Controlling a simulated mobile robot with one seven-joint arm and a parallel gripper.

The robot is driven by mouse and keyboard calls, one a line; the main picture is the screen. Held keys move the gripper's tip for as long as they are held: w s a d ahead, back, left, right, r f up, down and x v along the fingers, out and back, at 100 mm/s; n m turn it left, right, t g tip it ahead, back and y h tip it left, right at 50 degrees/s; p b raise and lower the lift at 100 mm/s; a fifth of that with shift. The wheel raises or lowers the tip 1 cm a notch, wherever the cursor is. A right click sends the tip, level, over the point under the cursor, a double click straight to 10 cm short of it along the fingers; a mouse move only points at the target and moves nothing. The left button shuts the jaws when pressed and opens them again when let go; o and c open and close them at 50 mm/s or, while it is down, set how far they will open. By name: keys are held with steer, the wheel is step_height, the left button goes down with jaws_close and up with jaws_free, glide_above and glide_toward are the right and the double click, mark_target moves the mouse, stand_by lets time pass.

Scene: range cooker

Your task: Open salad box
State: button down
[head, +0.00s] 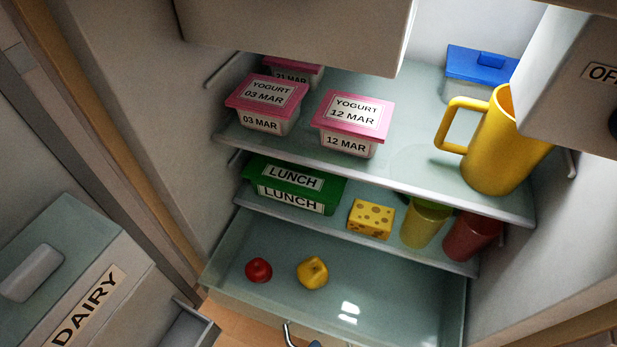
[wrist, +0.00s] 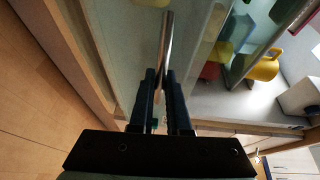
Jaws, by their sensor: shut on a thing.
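The salad box (head: 400,303) is a clear, pale green drawer at the bottom of the fridge. It stands out from under the lower shelf, so its inside shows from above. A red tomato-like item (head: 258,270) and a yellow pepper-like item (head: 312,272) lie in it. Its metal bar handle (wrist: 166,42) is on the front; a short piece also shows at the bottom edge of the head view (head: 288,332). My gripper (wrist: 160,76) is shut on the handle, with dark fingers either side of the bar. In the head view the gripper is almost wholly out of frame.
Above are a green lunch box (head: 292,187), a cheese block (head: 370,218), and yellow and red cups. Higher are pink-lidded yogurt tubs (head: 352,122), a yellow jug (head: 500,145) and a blue-lidded box (head: 480,66). A dairy bin (head: 85,285) is at left.

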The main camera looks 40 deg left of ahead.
steer(key=c, duration=0.9)
jaws_free()
steer(key=shift+s, duration=0.1)
steer(key=s+p, duration=0.1)
steer(key=s, duration=0.3)
steer(key=s+a+p, duration=0.1)
steer(key=s, duration=0.3)
steer(key=s+p, duration=0.1)
steer(key=s, duration=0.3)
steer(key=shift+s+a+r, duration=0.25)
steer(key=shift+s+r, duration=0.1)
steer(key=shift+r, duration=0.05)
